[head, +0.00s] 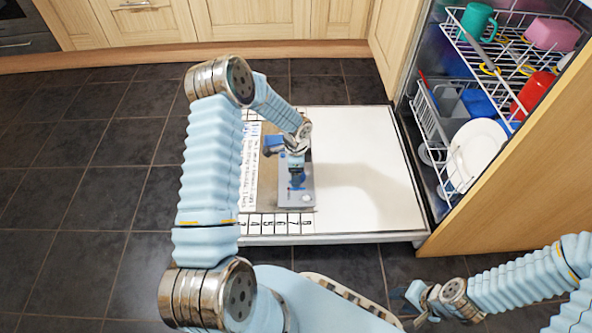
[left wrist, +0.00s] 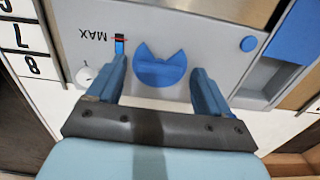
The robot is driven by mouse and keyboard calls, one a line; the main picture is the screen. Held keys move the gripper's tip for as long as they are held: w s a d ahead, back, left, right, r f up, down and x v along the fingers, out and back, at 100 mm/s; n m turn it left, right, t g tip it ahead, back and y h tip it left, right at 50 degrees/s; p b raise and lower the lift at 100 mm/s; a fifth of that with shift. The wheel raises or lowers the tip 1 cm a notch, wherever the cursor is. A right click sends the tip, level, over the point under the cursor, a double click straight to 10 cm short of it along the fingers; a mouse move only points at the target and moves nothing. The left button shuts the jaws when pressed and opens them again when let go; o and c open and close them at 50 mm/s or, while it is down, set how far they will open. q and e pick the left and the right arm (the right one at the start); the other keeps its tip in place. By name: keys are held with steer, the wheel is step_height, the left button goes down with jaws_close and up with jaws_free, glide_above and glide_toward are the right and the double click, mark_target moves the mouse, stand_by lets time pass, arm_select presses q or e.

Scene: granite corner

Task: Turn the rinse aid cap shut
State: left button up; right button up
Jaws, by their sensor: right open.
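The rinse aid cap (left wrist: 160,68) is a round blue knob with a notch at its upper edge, set in the grey dispenser panel (left wrist: 225,60). In the head view the panel (head: 295,203) lies on the lowered dishwasher door, and my left gripper (head: 296,172) is over it, hiding most of the cap. In the left wrist view the blue fingers of my left gripper (left wrist: 159,75) are open, one on each side of the cap, with gaps showing. Whether they reach cap depth is unclear. My right gripper (head: 412,302) is open and empty at the lower right, away from the door.
The white inner door (head: 365,150) lies flat. Racks with a green mug (head: 478,20), red cup (head: 533,95) and white plates (head: 477,150) stand at the right. A MAX gauge (left wrist: 119,45) and white dial (left wrist: 86,76) are left of the cap; a blue button (left wrist: 249,44) is right.

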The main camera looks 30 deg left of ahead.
arm_select(q)
step_height(320, 180, up, 14)
steer(key=p, duration=0.2)
steer(key=shift+p, duration=0.35)
steer(key=shift+f, duration=0.1)
stand_by(0.3)
steer(key=s+d+f+n+h+p, duration=0.2)
steer(key=s+d+p, duration=0.15)
steer(key=d, duration=0.25)
steer(key=s+d+f+n+h+p, duration=0.1)
steer(key=s+d+n+p, duration=0.1)
steer(key=s+d, duration=0.35)
steer(key=s+d+n+h+p, duration=0.1)
steer(key=s+d+n+p, duration=0.3)
steer(key=s+d+n, duration=0.5)
steer(key=s, duration=0.3)
steer(key=shift+s+d+f+n+t, duration=0.2)
steer(key=shift+s+n+t, duration=0.1)
steer(key=shift+s+t, duration=0.1)
